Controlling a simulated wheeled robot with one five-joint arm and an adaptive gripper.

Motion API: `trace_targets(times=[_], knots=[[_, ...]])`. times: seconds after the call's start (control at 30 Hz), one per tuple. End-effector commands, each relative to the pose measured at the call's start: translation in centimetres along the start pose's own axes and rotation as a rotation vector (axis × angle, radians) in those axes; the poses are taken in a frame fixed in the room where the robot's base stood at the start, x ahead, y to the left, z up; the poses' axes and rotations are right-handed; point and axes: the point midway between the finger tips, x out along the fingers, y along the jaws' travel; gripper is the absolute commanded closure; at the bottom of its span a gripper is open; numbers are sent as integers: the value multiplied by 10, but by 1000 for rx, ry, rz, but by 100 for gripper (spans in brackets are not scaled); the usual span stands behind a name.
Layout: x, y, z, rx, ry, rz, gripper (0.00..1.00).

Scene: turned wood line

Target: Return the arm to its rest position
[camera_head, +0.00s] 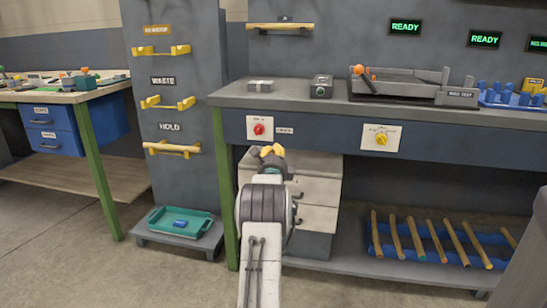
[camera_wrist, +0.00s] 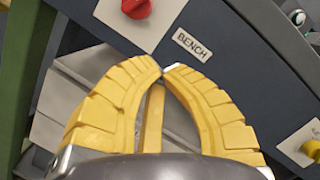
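My arm reaches up from the bottom middle of the head view. My gripper (camera_head: 267,151) is in front of the bench, just below the panel with the red knob (camera_head: 259,128). In the wrist view my gripper (camera_wrist: 162,69) has its yellow fingers curved inward with the tips meeting. A narrow yellow piece shows between the fingers; it looks like part of the gripper. No held object shows at the tips. The red knob (camera_wrist: 137,7) and the BENCH label (camera_wrist: 192,46) lie just beyond the fingertips.
The bench (camera_head: 230,97) carries a fixture (camera_head: 395,90) and small grey blocks. Several wooden rods (camera_head: 418,240) lie in a blue rack on the low shelf. A rod (camera_head: 171,148) rests on the HOLD pegs. A green tray (camera_head: 179,223) stands low at left. Open floor lies at front left.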

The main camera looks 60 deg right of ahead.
Motion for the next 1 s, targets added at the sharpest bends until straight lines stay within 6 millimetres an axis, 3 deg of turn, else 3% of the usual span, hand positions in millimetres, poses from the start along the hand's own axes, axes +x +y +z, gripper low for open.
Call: trace_targets(times=[0.47, 1.0], knots=[[-37, -4, 1, 0, 4, 1, 100], [-44, -3, 2, -2, 2, 0, 100]])
